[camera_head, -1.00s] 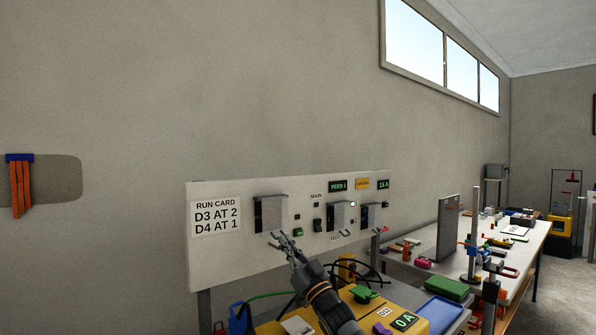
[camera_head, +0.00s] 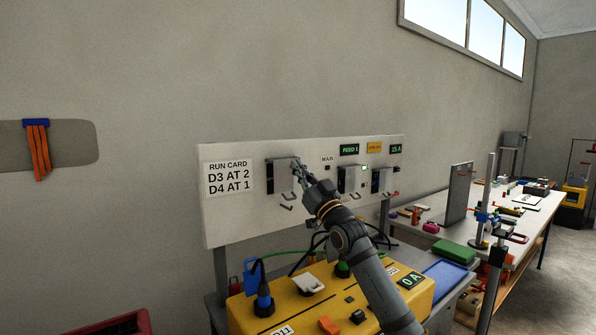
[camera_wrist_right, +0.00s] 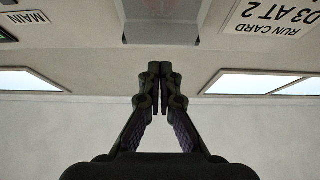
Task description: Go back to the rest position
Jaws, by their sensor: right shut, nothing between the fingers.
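My right gripper (camera_head: 300,172) is raised in front of the white control panel (camera_head: 225,222), by the right edge of the leftmost grey switch box (camera_head: 279,176). Its fingers are shut and empty, and they also show in the right wrist view (camera_wrist_right: 153,72), where the box's grey face (camera_wrist_right: 160,32) is just beyond the tips. I cannot tell whether they touch the box. My right arm covers part of the panel and the yellow unit below. My left gripper is in neither view.
A yellow unit (camera_head: 300,310) with plugs, cables and a green "0 A" display stands below the panel. A blue tray (camera_head: 446,275) and a green box (camera_head: 455,251) are to its right. A long cluttered table (camera_head: 520,232) runs back right. A red-rimmed bin (camera_head: 140,318) is at lower left.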

